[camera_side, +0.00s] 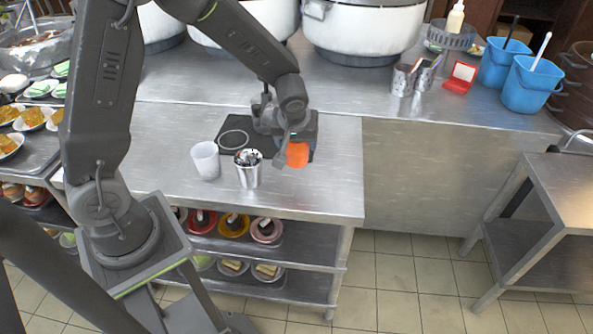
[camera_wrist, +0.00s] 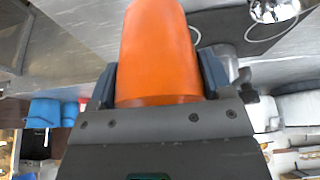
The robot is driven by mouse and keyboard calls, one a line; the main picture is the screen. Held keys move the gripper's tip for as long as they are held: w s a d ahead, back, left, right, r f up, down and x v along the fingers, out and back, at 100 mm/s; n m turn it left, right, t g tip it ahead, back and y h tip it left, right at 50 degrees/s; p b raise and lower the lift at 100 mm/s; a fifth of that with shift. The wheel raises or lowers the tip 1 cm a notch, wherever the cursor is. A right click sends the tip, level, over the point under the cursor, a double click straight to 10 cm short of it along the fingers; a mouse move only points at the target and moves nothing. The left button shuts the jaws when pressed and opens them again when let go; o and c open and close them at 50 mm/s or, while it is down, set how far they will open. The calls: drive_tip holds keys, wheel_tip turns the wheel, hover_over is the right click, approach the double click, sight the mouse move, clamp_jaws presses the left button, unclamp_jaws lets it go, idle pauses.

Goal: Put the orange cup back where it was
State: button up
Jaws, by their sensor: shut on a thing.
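The orange cup (camera_side: 297,154) is between the fingers of my gripper (camera_side: 285,150), by the right end of a dark mat (camera_side: 228,128) on the steel table. In the wrist view the orange cup (camera_wrist: 160,50) fills the middle, with a finger of my gripper (camera_wrist: 158,85) against each side. I cannot tell whether the cup's base touches the mat. A white ring outline (camera_side: 233,140) is on the mat's left part, with nothing standing on it.
A metal cup of utensils (camera_side: 248,170) and a whitish translucent cup (camera_side: 205,160) stand left of my gripper. The steel table (camera_side: 325,190) is clear at its right end. Large white pots (camera_side: 365,30) and blue buckets (camera_side: 525,85) stand behind.

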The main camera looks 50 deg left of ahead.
sight(297, 162)
wheel_tip(297, 162, down, 7)
drive_tip(key=shift+f, duration=0.15)
idle(0.4)
drive_tip(key=o, duration=1)
drive_tip(key=shift+f, duration=0.15)
drive_tip(key=shift+o, duration=0.2)
drive_tip(key=v, duration=1.2)
drive_tip(key=s+d+r+m+t+h, duration=0.2)
drive_tip(key=s+r+m, duration=0.7)
drive_tip(key=s+r, duration=0.5)
drive_tip(key=s+d+h, duration=0.1)
drive_tip(key=s, duration=0.2)
drive_tip(key=shift+s+r, duration=0.25)
drive_tip(key=shift+r, duration=0.15)
